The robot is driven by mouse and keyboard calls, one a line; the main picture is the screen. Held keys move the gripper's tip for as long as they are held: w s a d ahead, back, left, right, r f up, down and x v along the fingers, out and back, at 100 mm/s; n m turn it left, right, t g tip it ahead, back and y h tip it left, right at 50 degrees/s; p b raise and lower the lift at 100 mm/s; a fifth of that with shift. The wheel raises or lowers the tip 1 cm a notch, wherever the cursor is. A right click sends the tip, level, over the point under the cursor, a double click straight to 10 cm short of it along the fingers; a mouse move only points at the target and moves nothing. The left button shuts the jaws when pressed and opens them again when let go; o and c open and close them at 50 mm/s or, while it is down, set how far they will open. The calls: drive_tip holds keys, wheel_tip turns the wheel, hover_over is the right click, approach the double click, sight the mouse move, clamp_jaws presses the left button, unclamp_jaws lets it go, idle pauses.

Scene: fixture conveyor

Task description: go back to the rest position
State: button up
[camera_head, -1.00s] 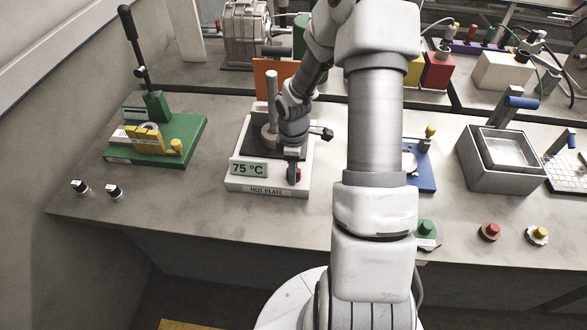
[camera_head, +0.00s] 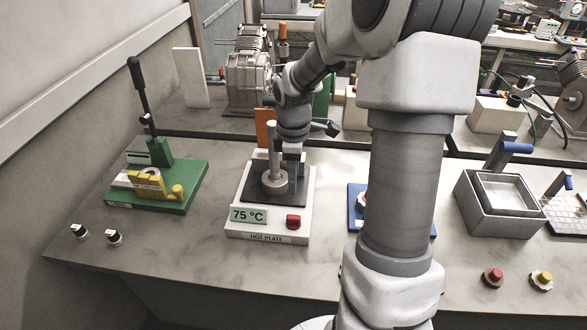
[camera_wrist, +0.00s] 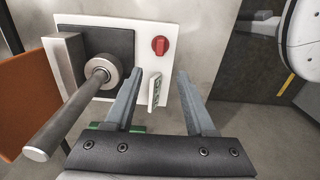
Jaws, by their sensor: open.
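My gripper (camera_head: 291,172) is above the hot plate in the head view, beside the upright metal rod (camera_head: 272,145). In the wrist view its two fingers (camera_wrist: 160,75) are apart with nothing held between them. The white hot plate (camera_head: 302,190) has a dark heating surface, a display (camera_head: 248,214) reading 75 °C and a red knob (camera_head: 293,222). The red knob (camera_wrist: 160,46) lies beyond the fingertips in the wrist view, apart from them. The rod (camera_wrist: 62,125) with its round collar stands on the dark surface, left of the fingers.
A green lever fixture (camera_head: 190,185) stands at the left of the bench, with two small knobs (camera_head: 96,235) in front. A blue fixture (camera_head: 354,190) is partly hidden by my arm. A metal basin (camera_head: 500,222) and red and yellow buttons (camera_head: 517,279) are at the right.

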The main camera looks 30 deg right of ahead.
drive_tip(key=shift+r, duration=0.85)
drive_tip(key=shift+s, duration=0.1)
